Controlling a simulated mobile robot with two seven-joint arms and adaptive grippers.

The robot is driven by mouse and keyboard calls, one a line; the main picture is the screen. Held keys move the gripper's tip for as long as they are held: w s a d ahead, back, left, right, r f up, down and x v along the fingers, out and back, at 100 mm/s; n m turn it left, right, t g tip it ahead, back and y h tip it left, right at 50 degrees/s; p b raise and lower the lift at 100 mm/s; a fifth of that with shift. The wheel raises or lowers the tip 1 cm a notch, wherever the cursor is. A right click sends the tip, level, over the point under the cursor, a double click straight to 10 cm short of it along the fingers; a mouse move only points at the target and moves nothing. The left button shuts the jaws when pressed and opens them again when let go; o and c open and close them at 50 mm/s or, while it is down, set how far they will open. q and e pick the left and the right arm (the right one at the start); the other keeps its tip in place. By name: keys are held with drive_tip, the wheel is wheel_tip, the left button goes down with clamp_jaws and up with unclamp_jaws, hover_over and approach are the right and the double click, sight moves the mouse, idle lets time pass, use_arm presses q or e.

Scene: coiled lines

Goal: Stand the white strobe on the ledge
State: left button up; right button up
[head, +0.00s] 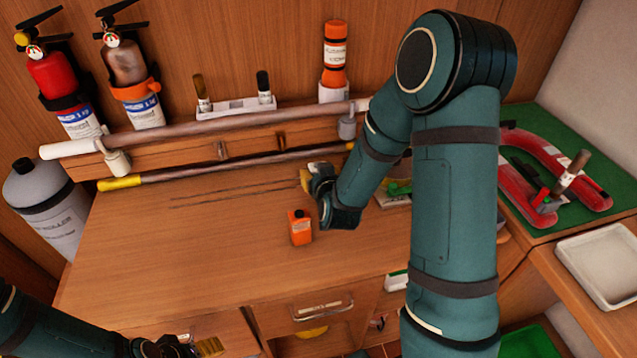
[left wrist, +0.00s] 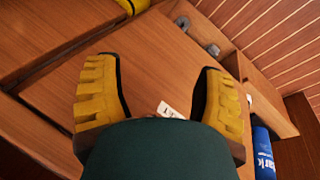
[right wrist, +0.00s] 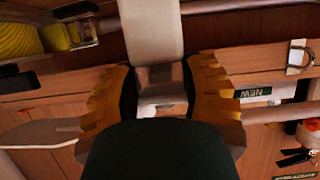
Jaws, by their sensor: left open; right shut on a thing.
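My right gripper (head: 307,180) is low over the bench, right of its middle. In the right wrist view its yellow fingers (right wrist: 160,88) are shut on a pale, whitish thing (right wrist: 152,28), which I take for the white strobe. The wooden ledge (head: 185,158) runs along the back of the bench, behind a pale rail (head: 205,132). My left gripper (head: 190,349) is open and empty at the bottom left; its spread fingers show in the left wrist view (left wrist: 160,100).
An orange box-like bottle (head: 300,227) stands just in front of my right gripper. A white holder (head: 235,108) with two capped items and an orange canister (head: 335,55) are at the back. Two extinguishers (head: 52,75) hang at left. The bench's left half (head: 170,245) is mostly clear.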

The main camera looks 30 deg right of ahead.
wheel_tip(320, 180, down, 2)
drive_tip(key=shift+w+f, duration=0.1)
drive_tip(key=shift+f, duration=0.1)
drive_tip(key=shift+b, duration=0.3)
drive_tip(key=o, duration=1.2)
drive_tip(key=shift+f, duration=0.1)
drive_tip(key=shift+o, duration=0.2)
